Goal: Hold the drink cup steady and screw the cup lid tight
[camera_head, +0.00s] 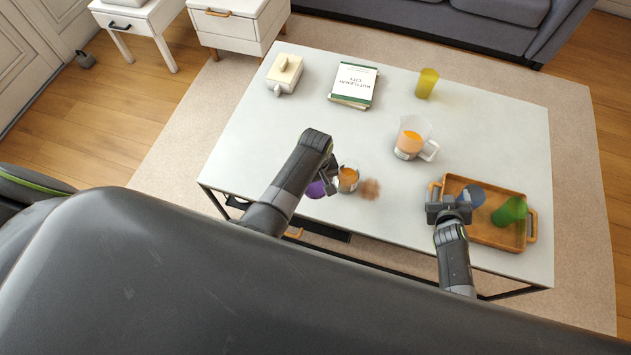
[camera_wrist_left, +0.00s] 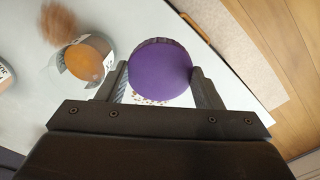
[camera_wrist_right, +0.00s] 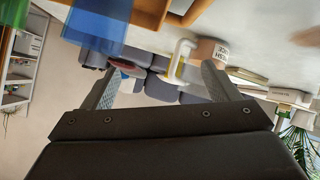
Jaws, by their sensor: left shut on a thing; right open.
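A round purple lid (camera_wrist_left: 160,68) sits between the fingers of my left gripper (camera_wrist_left: 160,82), which is shut on it or on the cup under it. A small strip of a patterned light surface shows below its edge in the left wrist view; the rest of the cup is hidden. In the head view the purple lid (camera_head: 315,190) is partly covered by my left gripper (camera_head: 328,180), near the table's front edge. My right gripper (camera_head: 449,206) is open over the left part of the wooden tray (camera_head: 497,236). Its fingers (camera_wrist_right: 158,82) hold nothing in the right wrist view.
A cup with orange content (camera_head: 348,178) and a blurred brown thing (camera_head: 370,189) stand right of the purple lid. The tray holds a blue cup (camera_head: 472,196) and a green cup (camera_head: 510,211). A pitcher (camera_head: 413,138), yellow cup (camera_head: 427,83), books (camera_head: 353,84) and butter dish (camera_head: 285,74) stand farther back.

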